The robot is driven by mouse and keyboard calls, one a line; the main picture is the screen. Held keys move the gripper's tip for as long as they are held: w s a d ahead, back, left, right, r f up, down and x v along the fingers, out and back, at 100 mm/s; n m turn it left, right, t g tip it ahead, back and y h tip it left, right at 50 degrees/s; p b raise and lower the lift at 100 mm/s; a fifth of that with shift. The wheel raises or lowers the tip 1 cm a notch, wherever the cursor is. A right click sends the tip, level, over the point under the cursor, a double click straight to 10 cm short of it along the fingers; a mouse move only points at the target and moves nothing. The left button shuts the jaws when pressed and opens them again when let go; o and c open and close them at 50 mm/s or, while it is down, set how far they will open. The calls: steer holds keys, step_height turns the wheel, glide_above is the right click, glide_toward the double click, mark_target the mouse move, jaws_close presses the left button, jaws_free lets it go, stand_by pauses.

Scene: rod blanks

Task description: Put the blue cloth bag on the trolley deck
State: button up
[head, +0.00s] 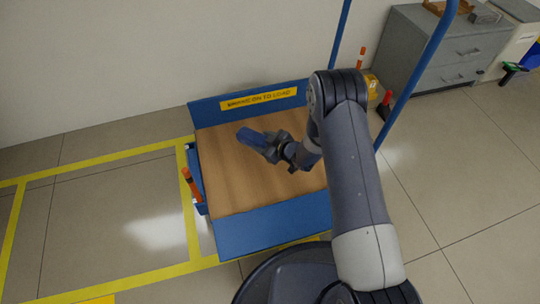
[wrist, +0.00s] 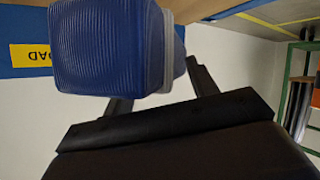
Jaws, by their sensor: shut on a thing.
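The trolley has a wooden deck (head: 225,185) with blue edges and blue upright handle bars. My gripper (head: 272,150) is over the deck in the head view, shut on the blue cloth bag (head: 250,137). The bag also fills the top of the wrist view (wrist: 105,45), ribbed and blue with a grey band at its right side. The dark gripper fingers (wrist: 160,100) reach up to it. Whether the bag touches the deck or hangs above it I cannot tell.
A yellow label (head: 259,97) is on the trolley's back edge. Grey drawers (head: 445,50) stand at the back right. My arm hides the deck's right part. Yellow-lined floor at the left is clear.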

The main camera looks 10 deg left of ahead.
steer(key=f+b, duration=0.4)
steer(key=f, duration=0.6)
steer(key=shift+a+f+b, duration=0.2)
steer(key=shift+b, duration=0.1)
steer(key=shift+f, duration=0.1)
steer(key=o, duration=1)
steer(key=shift+o, duration=0.2)
steer(key=p+v, duration=0.5)
steer(key=v, duration=0.7)
